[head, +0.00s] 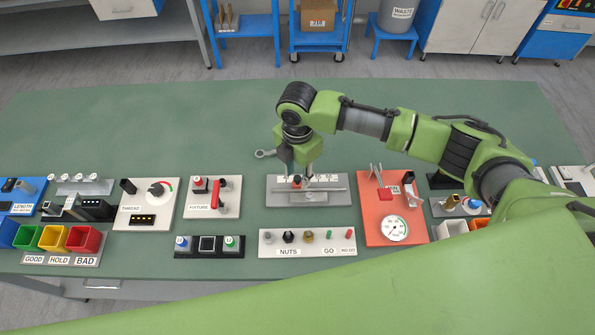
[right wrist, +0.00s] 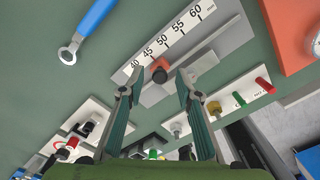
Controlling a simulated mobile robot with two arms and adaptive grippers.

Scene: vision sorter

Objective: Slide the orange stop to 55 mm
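The orange stop (right wrist: 155,60) with its dark knob sits on the grey length gauge (right wrist: 222,50) in the right wrist view, beside the white scale (right wrist: 170,43) marked 40 to 60. It appears near the 45 to 50 marks; the exact reading cannot be told. My right gripper (right wrist: 159,72) is open, with one finger on each side of the stop and gaps showing between. In the head view my right gripper (head: 297,172) points down over the gauge (head: 340,198) and hides much of the stop and scale. My left gripper is in neither view.
A blue-handled wrench (right wrist: 92,27) lies left of the gauge. A red dial panel (head: 392,208) stands close on its right, a fixture panel (head: 228,208) on its left, and a nuts tray (head: 308,242) in front.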

